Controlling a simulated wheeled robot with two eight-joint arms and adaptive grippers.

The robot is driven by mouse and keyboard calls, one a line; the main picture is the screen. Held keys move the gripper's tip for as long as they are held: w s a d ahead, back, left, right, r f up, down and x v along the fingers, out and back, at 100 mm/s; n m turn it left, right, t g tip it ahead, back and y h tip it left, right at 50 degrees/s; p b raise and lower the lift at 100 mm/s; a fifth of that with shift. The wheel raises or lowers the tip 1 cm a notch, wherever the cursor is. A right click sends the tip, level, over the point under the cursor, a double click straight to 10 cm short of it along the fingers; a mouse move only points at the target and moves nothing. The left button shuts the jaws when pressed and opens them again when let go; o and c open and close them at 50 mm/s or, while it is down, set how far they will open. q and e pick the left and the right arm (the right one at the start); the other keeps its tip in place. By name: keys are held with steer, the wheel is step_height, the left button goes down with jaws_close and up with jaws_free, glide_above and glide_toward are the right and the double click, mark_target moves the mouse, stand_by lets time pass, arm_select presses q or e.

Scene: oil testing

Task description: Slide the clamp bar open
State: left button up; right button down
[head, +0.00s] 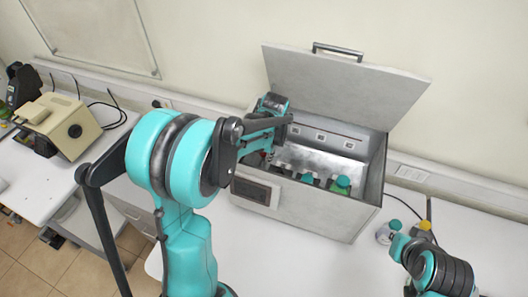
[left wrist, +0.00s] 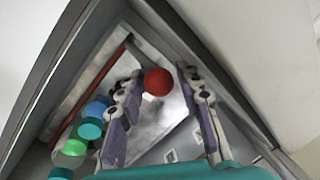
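The grey metal box (head: 300,212) stands on the white table with its lid (head: 345,85) raised. In the left wrist view a round red knob (left wrist: 157,82) sits over a shiny metal plate inside the box. A thin reddish bar (left wrist: 92,83) runs along the inner left side; I cannot tell whether it belongs to the clamp bar. My left gripper (left wrist: 161,88) is open inside the box, one finger on each side of the knob, with gaps visible. In the head view its fingers are mostly hidden by my arm.
Several capped bottles (left wrist: 74,147) stand in the box along the wrist view's left side; they also show in the head view (head: 341,185). A beige instrument (head: 62,125) stands far left. The box walls closely surround my left gripper.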

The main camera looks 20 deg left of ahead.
arm_select(q)
steer(key=shift+s, duration=0.1)
jaws_close()
steer(key=shift+s+d+b, duration=0.15)
steer(key=shift+s+b, duration=0.25)
steer(key=shift+s, duration=0.95)
steer(key=shift+w, duration=0.1)
jaws_free()
steer(key=shift+r, duration=0.55)
steer(key=v, duration=1.1)
